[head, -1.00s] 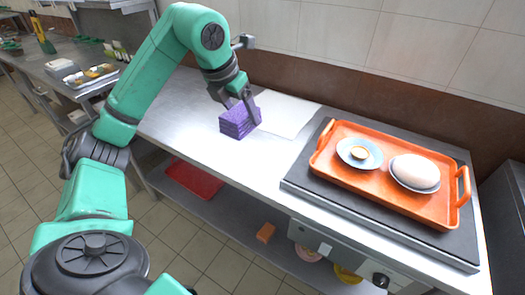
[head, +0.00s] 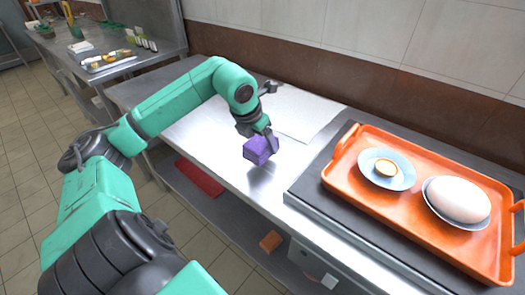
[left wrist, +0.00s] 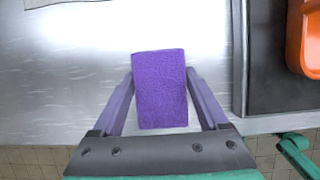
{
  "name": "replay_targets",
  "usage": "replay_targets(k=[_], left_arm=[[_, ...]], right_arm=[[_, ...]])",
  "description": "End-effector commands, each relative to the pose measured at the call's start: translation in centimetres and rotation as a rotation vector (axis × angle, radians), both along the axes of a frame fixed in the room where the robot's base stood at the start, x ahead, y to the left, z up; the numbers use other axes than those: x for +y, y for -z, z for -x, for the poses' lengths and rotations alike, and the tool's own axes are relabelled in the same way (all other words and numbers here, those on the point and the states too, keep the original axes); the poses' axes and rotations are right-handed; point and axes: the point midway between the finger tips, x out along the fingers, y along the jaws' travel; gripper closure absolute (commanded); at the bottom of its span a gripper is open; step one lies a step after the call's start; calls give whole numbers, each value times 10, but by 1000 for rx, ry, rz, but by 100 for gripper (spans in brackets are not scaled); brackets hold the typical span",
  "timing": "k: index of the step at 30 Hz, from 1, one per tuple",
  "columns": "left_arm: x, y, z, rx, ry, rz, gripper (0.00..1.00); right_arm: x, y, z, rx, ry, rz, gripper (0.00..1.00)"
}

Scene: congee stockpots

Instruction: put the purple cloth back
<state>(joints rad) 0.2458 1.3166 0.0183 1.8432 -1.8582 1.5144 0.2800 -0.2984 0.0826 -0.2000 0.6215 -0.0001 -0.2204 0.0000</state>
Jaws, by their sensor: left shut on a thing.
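The purple cloth (head: 259,149) is a folded, block-like bundle over the steel counter (head: 205,132), near its front edge. My left gripper (head: 264,136) is shut on it, with the fingers on either side. In the left wrist view the cloth (left wrist: 159,90) sits between the two fingers and reaches past their tips. I cannot tell how far the cloth is above the counter. My right gripper is not in view.
A white sheet (head: 303,112) lies on the counter behind the cloth. An orange block (head: 270,241) lies on the shelf below.

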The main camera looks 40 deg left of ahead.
Motion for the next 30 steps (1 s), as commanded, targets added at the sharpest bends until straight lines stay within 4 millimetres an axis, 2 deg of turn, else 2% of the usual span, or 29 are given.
replay_targets(k=[3,5,13,14,15,16,25,30], left_arm=[[-1,24,1,5,1,2,75],[-1,31,1,4,1,2,75],[0,34,0,0,0,0,75],[0,34,0,1,0,0,19],[0,34,0,1,0,0,4],[0,34,0,1,0,0,0],[0,30,1,2,0,-1,0],[0,8,11,1,-1,-4,0]], right_arm=[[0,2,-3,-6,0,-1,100],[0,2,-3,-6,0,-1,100],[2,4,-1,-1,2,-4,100],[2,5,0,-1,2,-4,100],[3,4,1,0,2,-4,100],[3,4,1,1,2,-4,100],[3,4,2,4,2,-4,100],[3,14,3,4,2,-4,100]])
